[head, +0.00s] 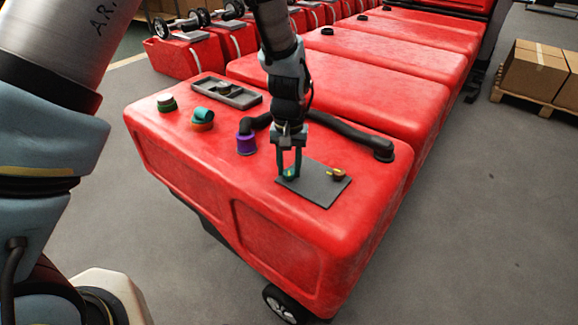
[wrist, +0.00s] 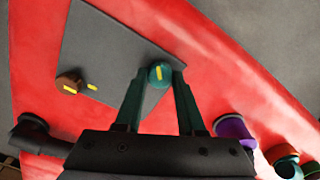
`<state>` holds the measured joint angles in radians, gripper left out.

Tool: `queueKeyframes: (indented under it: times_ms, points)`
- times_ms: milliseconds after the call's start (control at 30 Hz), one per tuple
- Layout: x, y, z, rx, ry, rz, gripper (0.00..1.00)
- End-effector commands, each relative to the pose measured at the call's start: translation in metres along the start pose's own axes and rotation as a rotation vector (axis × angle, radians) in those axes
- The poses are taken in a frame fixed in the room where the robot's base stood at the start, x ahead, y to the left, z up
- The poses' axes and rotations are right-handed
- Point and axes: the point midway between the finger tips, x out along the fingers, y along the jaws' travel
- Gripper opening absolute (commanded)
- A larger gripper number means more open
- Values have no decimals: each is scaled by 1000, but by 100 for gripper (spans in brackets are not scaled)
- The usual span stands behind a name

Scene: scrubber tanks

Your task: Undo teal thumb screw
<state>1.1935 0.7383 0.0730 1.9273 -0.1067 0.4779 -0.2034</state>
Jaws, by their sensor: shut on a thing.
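The teal thumb screw (wrist: 160,75) with a yellow mark on its top sits at one edge of a grey plate (head: 318,188) on the red tank. My gripper (head: 288,176) reaches down over it, and its two fingers are shut on the screw. In the wrist view my gripper (wrist: 159,80) has one fingertip on each side of the screw head. A brown and yellow thumb screw (head: 337,174) sits near the plate's other side and also shows in the wrist view (wrist: 70,84). The teal screw's shank is hidden.
A black hose (head: 345,130) runs behind my gripper to a black fitting. A purple cap (head: 246,144), an orange and teal fitting (head: 203,119), a green cap (head: 166,103) and a grey tray (head: 226,92) stand to the left. The tank's front top is clear.

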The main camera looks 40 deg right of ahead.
Motion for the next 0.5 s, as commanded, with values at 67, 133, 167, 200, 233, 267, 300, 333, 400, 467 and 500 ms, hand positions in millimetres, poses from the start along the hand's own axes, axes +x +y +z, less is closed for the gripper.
queueKeyframes:
  times_ms: [67,133,167,200,233,267,300,333,400,467,500]
  points:
    - [3,0,2,-72,-6,-3,0]
    - [3,-1,2,-139,-6,-3,0]
    - [3,-1,2,-167,-6,-3,0]
    - [3,0,2,-204,-6,-3,0]
    - [3,0,2,-230,-6,-3,0]
    - [3,-1,2,-256,-6,-4,0]
    - [3,-1,3,-291,-6,-4,0]
    - [3,-1,3,-315,-6,-4,0]
    - [3,-1,3,-370,-6,-4,0]
    - [3,-1,3,-414,-6,-4,0]
    - [3,-1,3,-440,-6,-4,0]
